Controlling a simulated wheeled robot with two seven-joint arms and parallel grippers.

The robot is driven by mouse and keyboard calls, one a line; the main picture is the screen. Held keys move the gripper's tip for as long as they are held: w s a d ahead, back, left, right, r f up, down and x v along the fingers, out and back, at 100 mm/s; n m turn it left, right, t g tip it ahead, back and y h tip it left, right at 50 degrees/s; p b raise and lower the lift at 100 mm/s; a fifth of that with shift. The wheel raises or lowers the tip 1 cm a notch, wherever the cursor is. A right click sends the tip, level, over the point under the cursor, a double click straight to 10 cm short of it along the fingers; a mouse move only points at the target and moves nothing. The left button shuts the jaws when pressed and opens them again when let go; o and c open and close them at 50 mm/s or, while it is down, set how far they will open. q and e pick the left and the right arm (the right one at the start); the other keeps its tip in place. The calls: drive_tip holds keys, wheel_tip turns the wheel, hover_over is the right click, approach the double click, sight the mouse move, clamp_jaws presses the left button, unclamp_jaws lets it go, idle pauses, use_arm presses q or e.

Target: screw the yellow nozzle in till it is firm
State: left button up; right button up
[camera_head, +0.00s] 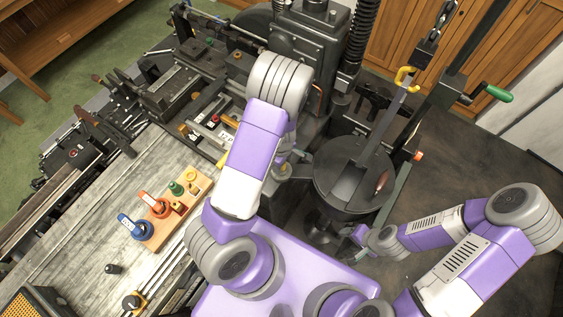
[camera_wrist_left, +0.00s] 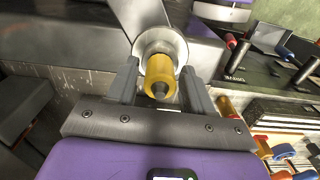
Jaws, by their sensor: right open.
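The yellow nozzle (camera_wrist_left: 160,76) shows in the left wrist view, end-on, in front of a pale metal collar (camera_wrist_left: 173,45). My left gripper (camera_wrist_left: 160,72) has one finger on each side of the nozzle. Gaps show beside its near end, but I cannot tell whether the fingertips touch it further back. In the head view my left arm hides most of that spot. How deep the nozzle sits is not clear. My right gripper (camera_head: 361,235) is open and empty, beside the round dark pot (camera_head: 331,198) in the head view.
A wooden block (camera_head: 191,209) with blue, orange, green and yellow pieces stands on the grey bench (camera_head: 75,215). The dark casting machine (camera_head: 308,38) fills the back. A hook with a chain (camera_head: 428,50) hangs at the upper right. Bare bench lies left of the block.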

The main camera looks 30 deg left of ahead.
use_arm(q)
drive_tip(key=shift+o, duration=0.7)
wheel_tip(320, 180, up, 8)
drive_tip(key=shift+f, duration=0.15)
drive_tip(key=shift+s+f, duration=0.1)
drive_tip(key=shift+s, duration=0.05)
